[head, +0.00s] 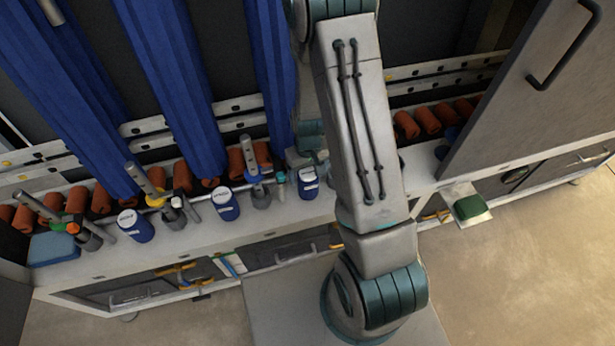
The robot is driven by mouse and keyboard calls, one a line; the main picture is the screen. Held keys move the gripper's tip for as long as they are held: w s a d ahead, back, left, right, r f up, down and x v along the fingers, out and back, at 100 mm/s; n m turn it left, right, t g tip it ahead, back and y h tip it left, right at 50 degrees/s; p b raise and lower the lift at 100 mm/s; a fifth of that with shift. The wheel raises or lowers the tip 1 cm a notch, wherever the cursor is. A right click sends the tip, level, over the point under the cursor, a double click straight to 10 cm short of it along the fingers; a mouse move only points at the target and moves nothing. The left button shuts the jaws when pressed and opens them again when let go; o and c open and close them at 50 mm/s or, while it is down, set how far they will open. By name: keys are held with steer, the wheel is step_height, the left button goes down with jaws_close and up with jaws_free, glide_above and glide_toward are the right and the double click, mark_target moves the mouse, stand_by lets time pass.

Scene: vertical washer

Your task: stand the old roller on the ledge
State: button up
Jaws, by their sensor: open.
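Several rust-orange rollers stand in a row along the back of the ledge, among them one at the left (101,198), one in the middle (236,164) and one at the right (427,119). I cannot tell which is the old roller. The ledge (205,240) is a long pale shelf in front of them. My gripper (306,158) is partly visible beside my arm, close to the rollers right of the middle. My arm link hides part of that area. The gripper is open; its fingertips are not clear, and I see no roller held in it.
Blue-and-white cans (225,204), grey-handled tools (255,172) and a blue block (53,247) crowd the ledge. Blue strips (170,80) hang over the rollers. A grey door (540,80) stands open at the right. A green block (469,207) lies on a low pale surface.

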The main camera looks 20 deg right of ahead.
step_height(320, 180, up, 7)
steer(key=shift+r, duration=0.2)
steer(key=s+r+t, duration=0.1)
steer(key=s+r, duration=0.6)
steer(key=r, duration=0.4)
steer(key=s+r+m+t, duration=0.1)
steer(key=s+r, duration=0.6)
steer(key=r, duration=0.4)
steer(key=shift+r+m+t, duration=0.15)
steer(key=shift+m+t, duration=0.15)
steer(key=shift+t, duration=0.1)
steer(key=shift+a, duration=0.1)
stand_by(2.4)
